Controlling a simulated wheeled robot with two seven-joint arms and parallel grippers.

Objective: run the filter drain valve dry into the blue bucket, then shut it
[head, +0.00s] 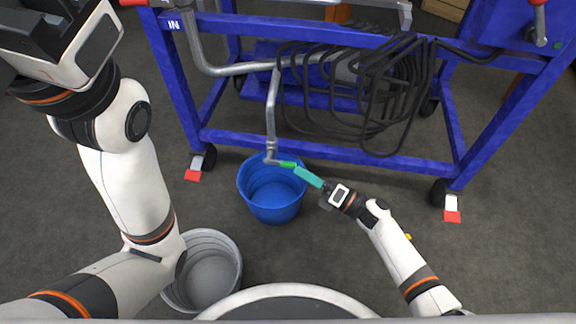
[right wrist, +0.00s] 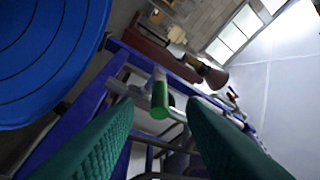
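The drain valve's green handle (head: 288,164) is at the lower end of a grey pipe (head: 271,115). The pipe's outlet is over the blue bucket (head: 272,213) at its back rim; I see no stream. The handle's end also shows in the right wrist view (right wrist: 161,107). My right gripper (head: 304,175) has teal fingers and points at the handle. In the wrist view its fingers stand apart, with the handle between and beyond their tips, touching neither. The bucket fills that view's upper left. My left arm's dark end (head: 38,22) is at the upper left of the head view; no fingers show.
A blue wheeled frame (head: 330,152) stands behind the bucket, with a coiled dark hose (head: 385,85) hanging on it. A grey bucket (head: 205,268) stands at the front left. Red-and-white markers lie by the casters. Open floor is to the right.

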